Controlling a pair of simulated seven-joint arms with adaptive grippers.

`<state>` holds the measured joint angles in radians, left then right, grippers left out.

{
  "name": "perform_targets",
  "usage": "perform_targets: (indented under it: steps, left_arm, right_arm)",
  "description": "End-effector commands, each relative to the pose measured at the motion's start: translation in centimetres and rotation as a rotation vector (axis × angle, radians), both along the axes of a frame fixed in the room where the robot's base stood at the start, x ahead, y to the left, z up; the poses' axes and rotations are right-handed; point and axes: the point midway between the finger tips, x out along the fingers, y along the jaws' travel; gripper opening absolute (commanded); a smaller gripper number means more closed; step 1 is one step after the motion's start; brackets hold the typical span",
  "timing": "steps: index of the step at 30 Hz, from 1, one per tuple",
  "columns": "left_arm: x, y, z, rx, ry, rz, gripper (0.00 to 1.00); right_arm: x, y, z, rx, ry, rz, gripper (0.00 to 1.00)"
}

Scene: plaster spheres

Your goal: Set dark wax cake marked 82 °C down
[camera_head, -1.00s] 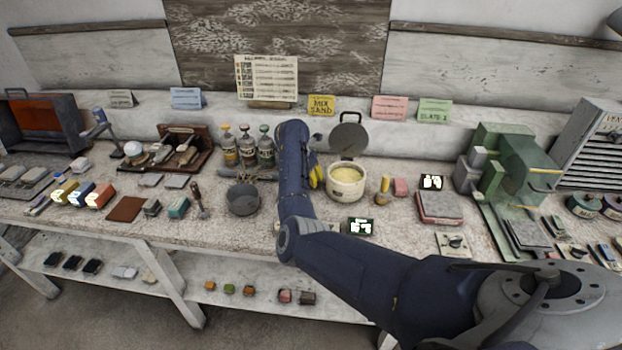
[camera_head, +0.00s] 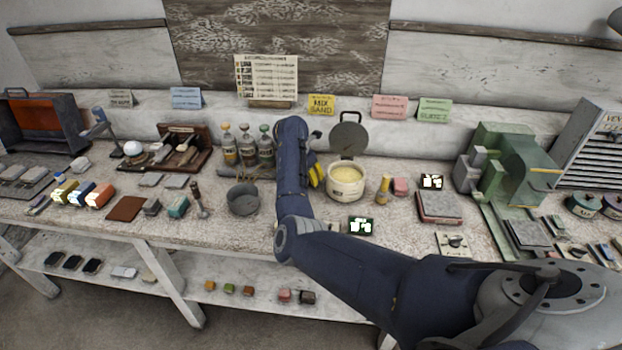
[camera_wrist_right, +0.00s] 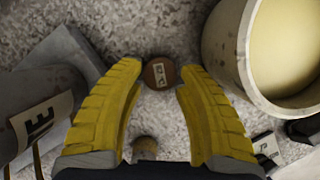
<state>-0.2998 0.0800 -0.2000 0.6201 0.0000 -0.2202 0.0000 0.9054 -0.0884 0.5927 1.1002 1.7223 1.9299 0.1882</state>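The dark brown round wax cake (camera_wrist_right: 160,73) with a small pale label shows in the right wrist view, between the tips of my right gripper's yellow fingers (camera_wrist_right: 161,76). The fingertips lie against its two sides, and I cannot read the label's number clearly. How far the cake is above the bench is not clear. In the head view my right gripper (camera_head: 316,176) is mostly hidden behind my blue arm, just left of the pot of pale sand; the cake is hidden there. My left gripper is not in view.
The sand pot (camera_head: 346,182) stands close right of my gripper; it also fills the upper right of the wrist view. A dark bowl (camera_head: 243,199) is to the left. Bottles (camera_head: 247,147) stand behind. A small display (camera_head: 361,225) lies in front of the pot.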

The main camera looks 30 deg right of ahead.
Motion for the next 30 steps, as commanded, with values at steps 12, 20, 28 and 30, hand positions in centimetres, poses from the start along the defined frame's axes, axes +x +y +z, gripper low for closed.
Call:
perform_targets:
  steps: [12,20,28,30]
  left_arm:
    - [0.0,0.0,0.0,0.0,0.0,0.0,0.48]
    - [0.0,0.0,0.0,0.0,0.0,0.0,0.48]
    - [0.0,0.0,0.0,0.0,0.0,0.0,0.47]
    - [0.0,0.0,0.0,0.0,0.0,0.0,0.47]
  right_arm:
    - [-0.6,2.6,6.8,0.002,-0.004,0.001,0.35]
    - [-0.9,3.6,9.4,0.002,-0.003,0.001,0.35]
    - [-1.1,3.8,10.1,0.001,-0.001,0.0,0.35]
    - [-1.1,3.8,10.2,0.001,-0.001,0.0,0.35]
